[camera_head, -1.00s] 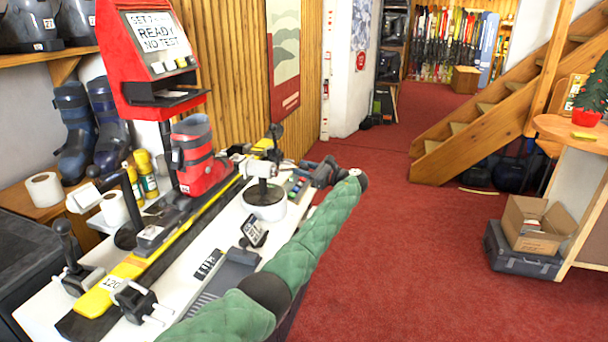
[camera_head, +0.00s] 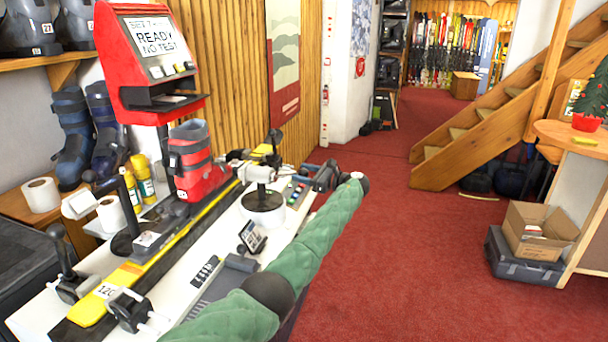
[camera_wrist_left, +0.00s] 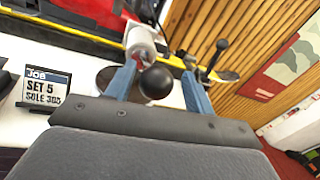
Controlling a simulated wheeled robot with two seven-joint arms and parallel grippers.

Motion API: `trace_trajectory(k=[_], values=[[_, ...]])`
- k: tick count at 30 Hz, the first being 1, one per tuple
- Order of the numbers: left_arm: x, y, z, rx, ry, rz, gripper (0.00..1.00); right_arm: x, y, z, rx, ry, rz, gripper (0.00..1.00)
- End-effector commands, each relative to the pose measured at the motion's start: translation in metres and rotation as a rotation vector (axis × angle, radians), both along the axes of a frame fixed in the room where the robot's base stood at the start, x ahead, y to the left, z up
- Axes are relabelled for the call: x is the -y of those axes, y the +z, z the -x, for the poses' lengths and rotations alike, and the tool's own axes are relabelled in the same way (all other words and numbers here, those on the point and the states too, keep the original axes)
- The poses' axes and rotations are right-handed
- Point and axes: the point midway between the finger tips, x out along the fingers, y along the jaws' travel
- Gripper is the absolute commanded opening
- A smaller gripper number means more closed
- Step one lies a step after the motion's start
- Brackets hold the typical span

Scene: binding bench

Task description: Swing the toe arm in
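A swing arm on a dark post (camera_head: 261,174) rises from a round white base (camera_head: 262,212) on the bench; it appears to be the toe arm. In the left wrist view a round black knob (camera_wrist_left: 157,81) on a pale cylinder (camera_wrist_left: 140,40) lies between the blue fingers of my left gripper (camera_wrist_left: 158,72). The fingers are apart, with visible gaps at the knob. In the head view my left gripper (camera_head: 326,176) is at the bench's right edge, beside the arm; its fingertips are hard to make out. My right gripper is not in view.
A red tester (camera_head: 150,60) reads "READY NO TEST". A job card (camera_head: 251,237) stands near the base. Another post (camera_head: 130,205) stands at left. Red floor right of the bench is open.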

Motion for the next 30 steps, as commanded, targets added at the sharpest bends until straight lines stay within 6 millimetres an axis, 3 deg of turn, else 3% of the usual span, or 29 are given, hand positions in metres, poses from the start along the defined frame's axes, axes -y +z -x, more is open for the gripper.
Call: trace_trajectory(k=[8,22,30], values=[[0.008,-0.001,0.003,0.000,-0.001,0.001,0.54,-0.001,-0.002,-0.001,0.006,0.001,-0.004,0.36],[0.067,-0.002,0.027,-0.001,-0.002,0.000,0.54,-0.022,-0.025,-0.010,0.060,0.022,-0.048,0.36],[0.072,-0.001,0.030,-0.001,0.000,0.000,0.54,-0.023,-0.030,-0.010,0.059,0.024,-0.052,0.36]])
